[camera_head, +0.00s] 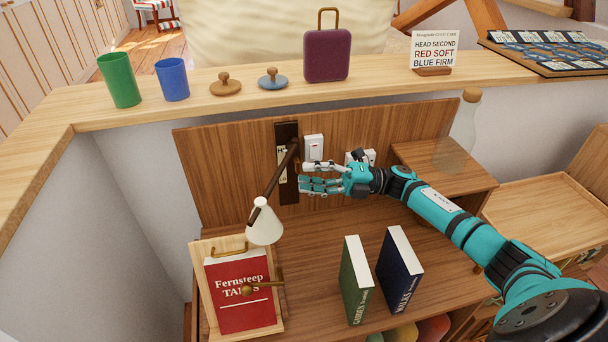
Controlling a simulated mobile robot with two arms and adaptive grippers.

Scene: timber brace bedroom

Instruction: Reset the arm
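My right arm, teal and black, comes in from the lower right. Its gripper (308,179) hangs in front of the wooden back panel, just below a white switch plate (314,148). Its fingers point left with gaps between them, and nothing shows in its grasp. The fingertips are close to the dark wall mount (288,190) of a lamp; I cannot tell whether they touch it. My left gripper is not in view.
The cream lamp shade (265,225) hangs left of the hand. Below are a red framed book (240,290), a green book (355,280) and a navy book (400,265). The ledge above holds a green cup (119,80), blue cup (172,79) and purple case (327,55).

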